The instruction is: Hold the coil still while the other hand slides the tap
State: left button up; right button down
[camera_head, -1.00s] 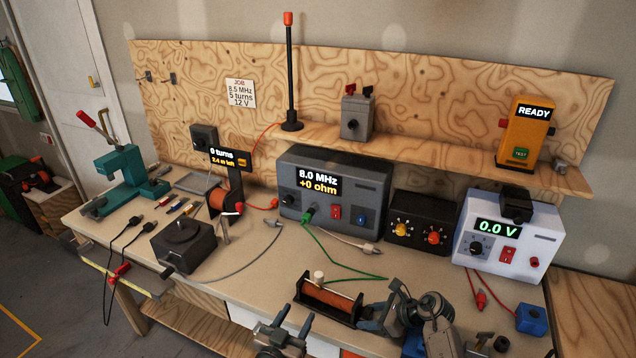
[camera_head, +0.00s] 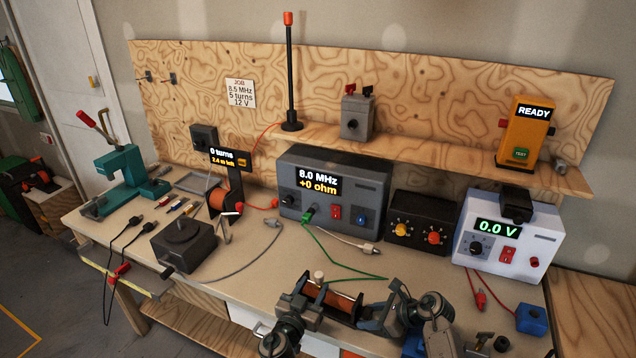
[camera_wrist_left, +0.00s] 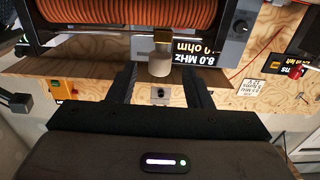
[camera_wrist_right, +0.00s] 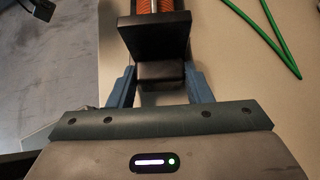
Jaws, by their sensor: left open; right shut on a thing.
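The coil (camera_head: 335,296) is copper-coloured wire wound in a black frame, lying near the front of the bench. The tap is a pale knob (camera_head: 318,276) on a brass slider, towards the coil's left end. It also shows in the left wrist view (camera_wrist_left: 160,64). My left gripper (camera_head: 303,290) is open at the coil's left side, its two fingers on either side of the tap knob. My right gripper (camera_head: 370,313) is shut on the black end block of the coil frame (camera_wrist_right: 160,75). My grippers hide parts of the frame.
A green lead (camera_head: 340,267) runs from the grey meter (camera_head: 335,180), which reads 8.0 MHz and +0 ohm, and passes behind the coil. A white-tipped cable (camera_head: 350,243) lies nearby. The white supply (camera_head: 510,235) stands right, the black winder (camera_head: 185,245) left.

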pick_arm(q)
jog(key=shift+x, duration=1.3)
grip_shut()
jog(key=shift+a, duration=0.2)
jog(key=shift+o, duration=0.4)
grip_release()
